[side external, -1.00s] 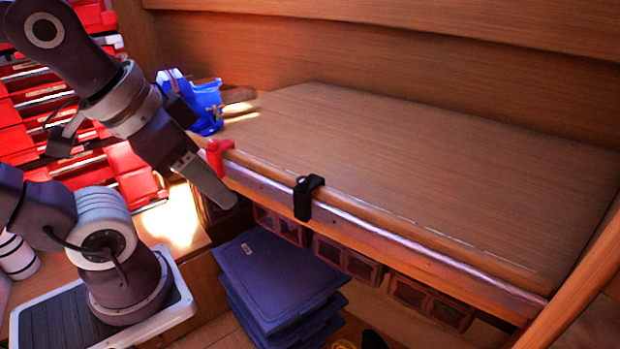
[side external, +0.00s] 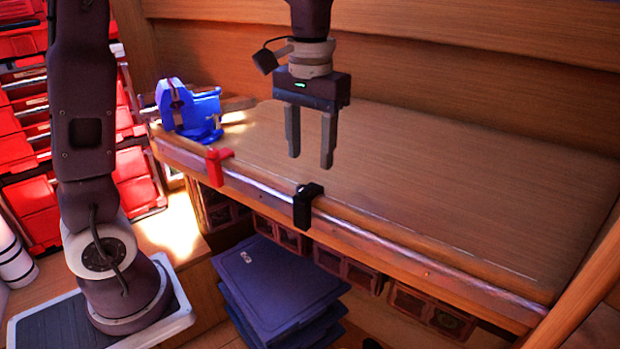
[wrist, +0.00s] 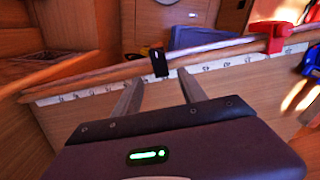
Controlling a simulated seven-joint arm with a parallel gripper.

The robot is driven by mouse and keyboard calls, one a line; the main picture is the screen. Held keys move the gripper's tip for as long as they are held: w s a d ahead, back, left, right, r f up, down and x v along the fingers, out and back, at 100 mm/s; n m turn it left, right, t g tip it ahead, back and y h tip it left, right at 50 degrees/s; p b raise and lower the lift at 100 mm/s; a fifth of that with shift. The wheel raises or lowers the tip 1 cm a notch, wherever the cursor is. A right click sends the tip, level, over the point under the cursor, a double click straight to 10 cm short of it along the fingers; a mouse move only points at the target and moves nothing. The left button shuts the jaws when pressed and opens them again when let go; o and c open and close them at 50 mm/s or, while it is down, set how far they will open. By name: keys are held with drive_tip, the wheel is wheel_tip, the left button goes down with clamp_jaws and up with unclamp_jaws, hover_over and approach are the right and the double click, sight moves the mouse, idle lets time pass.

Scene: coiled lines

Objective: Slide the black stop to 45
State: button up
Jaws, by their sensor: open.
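The black stop (side external: 306,205) sits on the metal rail (side external: 400,243) along the bench's front edge, right of a red stop (side external: 217,164). In the wrist view the black stop (wrist: 158,62) is ahead of and between my fingers, apart from them. A white scale strip (wrist: 100,90) with marks runs beside the rail there; its numbers are too small to read. My gripper (side external: 310,160) points down, open and empty, above the bench top just behind the black stop. It also shows in the wrist view (wrist: 162,88).
A blue vise (side external: 188,112) stands at the bench's left end. Blue stacked boxes (side external: 275,280) are below the front edge, beside small drawers (side external: 345,268). The wooden bench top (side external: 450,170) is clear on the right. A wooden wall rises behind it.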

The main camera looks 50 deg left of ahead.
sight(308, 207)
wheel_tip(308, 207, down, 6)
drive_tip(key=shift+f, duration=0.2)
clamp_jaws()
idle(1.4)
